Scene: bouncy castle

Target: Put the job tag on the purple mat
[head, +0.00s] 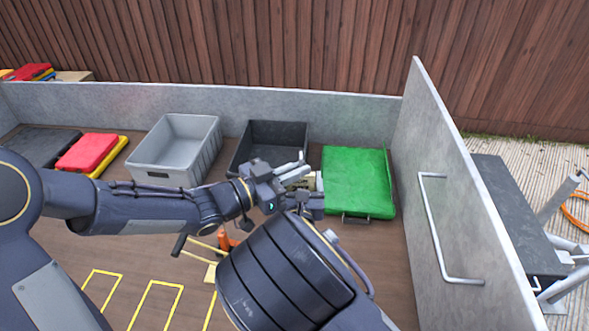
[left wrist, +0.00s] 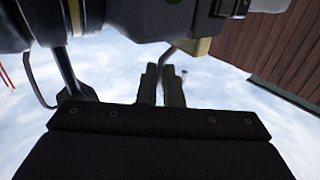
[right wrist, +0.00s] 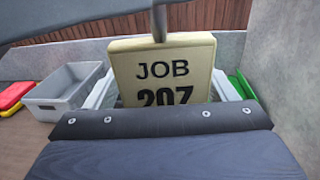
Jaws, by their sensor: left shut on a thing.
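The job tag (right wrist: 160,65) is a cream plate reading JOB 207, upright in the right wrist view with a grey stem at its top. My left gripper (head: 290,172) is shut; in the left wrist view its dark fingers (left wrist: 160,85) are close together at a thin grey stem, with a cream edge beyond. My right gripper (right wrist: 163,95) has pale fingers apart, one on each side of the tag; whether they touch it I cannot tell. In the head view the tag is mostly hidden by the grippers. No purple mat shows in any view.
A grey bin (head: 175,148), a black bin (head: 268,130) and a green pad (head: 355,175) line the back wall. Red (head: 88,150) and dark (head: 35,145) pads lie at left. A grey panel with a handle (head: 440,225) bounds the right. Yellow outlines mark the floor.

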